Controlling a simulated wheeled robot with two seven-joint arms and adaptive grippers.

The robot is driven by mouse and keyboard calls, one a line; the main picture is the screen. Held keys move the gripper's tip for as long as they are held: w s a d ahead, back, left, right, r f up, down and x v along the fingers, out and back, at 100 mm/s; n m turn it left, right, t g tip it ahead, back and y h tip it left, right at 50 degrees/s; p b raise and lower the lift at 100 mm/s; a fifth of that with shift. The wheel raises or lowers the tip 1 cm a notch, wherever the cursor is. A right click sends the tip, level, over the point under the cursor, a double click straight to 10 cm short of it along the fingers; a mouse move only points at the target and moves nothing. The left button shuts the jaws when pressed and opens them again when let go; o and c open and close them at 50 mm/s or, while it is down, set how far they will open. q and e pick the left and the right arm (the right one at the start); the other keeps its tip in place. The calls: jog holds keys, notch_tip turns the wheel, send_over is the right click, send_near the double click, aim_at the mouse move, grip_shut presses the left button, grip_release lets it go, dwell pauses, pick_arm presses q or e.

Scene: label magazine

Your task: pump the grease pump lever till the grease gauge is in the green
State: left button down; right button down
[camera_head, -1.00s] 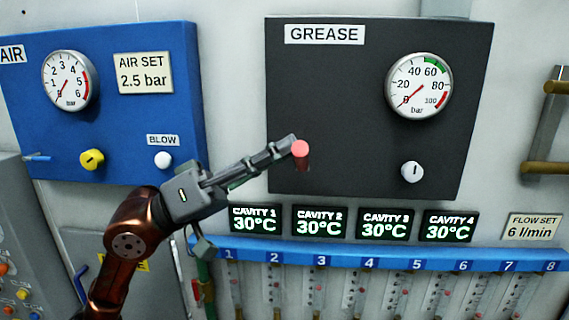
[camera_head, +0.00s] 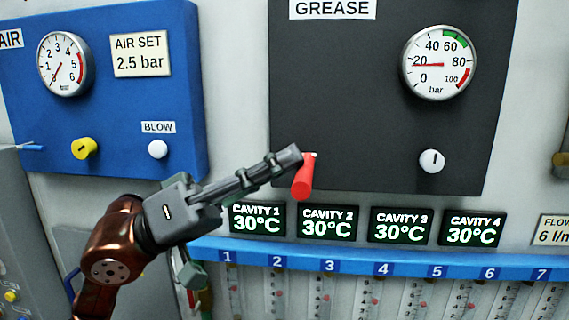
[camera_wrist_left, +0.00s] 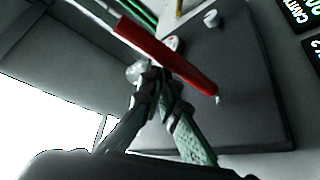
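The grease gauge (camera_head: 438,63) is on the dark GREASE panel (camera_head: 340,80). Its needle points left, at about 20 bar, below the green band (camera_head: 455,40) at the top. The red pump lever (camera_head: 303,178) sticks out low on that panel and tilts downward. My left gripper (camera_head: 291,156) is at the lever, its fingers together and its tips against or just beside the upper part of the red handle. In the left wrist view the red lever (camera_wrist_left: 165,57) crosses at the closed fingertips (camera_wrist_left: 155,82); exact contact is hard to tell. My right gripper is not in view.
A white knob (camera_head: 431,161) is right of the lever on the panel. Several cavity displays (camera_head: 328,224) and a blue numbered rail (camera_head: 360,265) lie just below. The blue AIR panel (camera_head: 110,110) is at left, with yellow and white knobs.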

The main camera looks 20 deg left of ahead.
pick_arm(q)
jog(key=shift+d+f, duration=0.3)
jog(key=shift+f, duration=0.25)
notch_tip(320, 180, up, 5)
jog(key=a+p, duration=0.1)
jog(key=p, duration=0.1)
jog(key=s+a+f+b, duration=0.2)
jog(key=a+f, duration=0.3)
jog(key=a, duration=0.3)
jog(key=shift+s+a, duration=0.15)
jog(key=shift+a, duration=0.2)
jog(key=shift+f, duration=0.1)
